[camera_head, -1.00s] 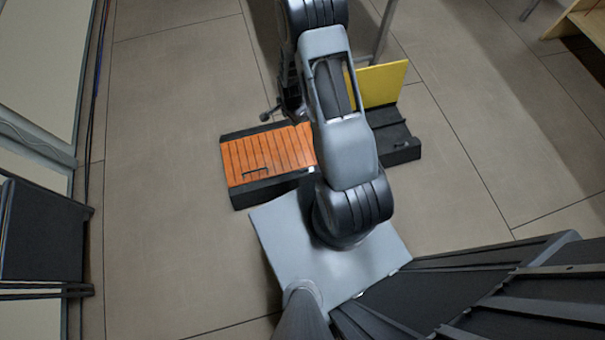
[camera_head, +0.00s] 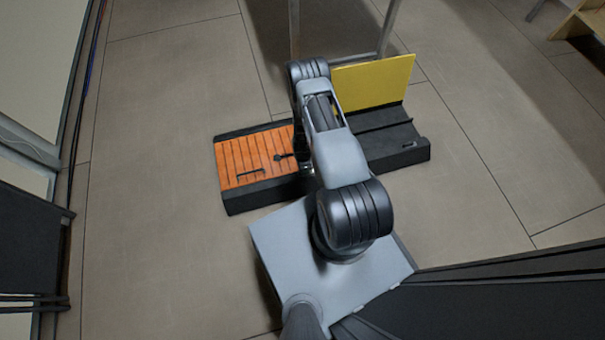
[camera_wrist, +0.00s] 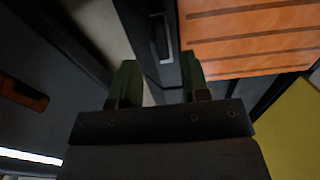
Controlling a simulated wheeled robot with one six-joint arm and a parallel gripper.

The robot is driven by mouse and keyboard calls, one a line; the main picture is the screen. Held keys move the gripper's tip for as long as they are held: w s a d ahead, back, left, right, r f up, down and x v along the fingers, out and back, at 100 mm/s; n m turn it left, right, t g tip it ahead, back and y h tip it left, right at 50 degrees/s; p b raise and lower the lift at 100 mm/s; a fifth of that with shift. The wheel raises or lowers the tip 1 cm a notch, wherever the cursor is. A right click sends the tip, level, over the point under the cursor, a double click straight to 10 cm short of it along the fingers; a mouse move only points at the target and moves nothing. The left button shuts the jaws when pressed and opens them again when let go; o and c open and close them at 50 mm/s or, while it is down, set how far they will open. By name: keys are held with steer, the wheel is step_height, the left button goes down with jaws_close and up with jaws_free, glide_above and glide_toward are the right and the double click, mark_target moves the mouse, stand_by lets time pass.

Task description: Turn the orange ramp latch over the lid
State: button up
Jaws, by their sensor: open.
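The orange slatted panel (camera_head: 240,160) lies flat on a low black box, left of my arm in the head view. It also shows at the top right of the wrist view (camera_wrist: 250,35). In the wrist view my gripper (camera_wrist: 159,65) is open, its two green fingers apart, with a black edge and a slotted black part beyond them. Nothing is held. A small dark-orange bar (camera_wrist: 22,94) lies on a dark surface at the left; it may be the latch, but shadow makes this unsure. In the head view my arm hides the gripper and the latch area.
A yellow panel (camera_head: 372,84) stands upright behind a black base (camera_head: 395,140) right of my arm. It also shows in the wrist view (camera_wrist: 290,130). A metal frame (camera_head: 388,30) rises behind. The tiled floor (camera_head: 160,110) is clear to the left.

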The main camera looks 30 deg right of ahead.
steer(key=shift+f+b, duration=1.15)
steer(key=shift+f, duration=1.65)
jaws_close()
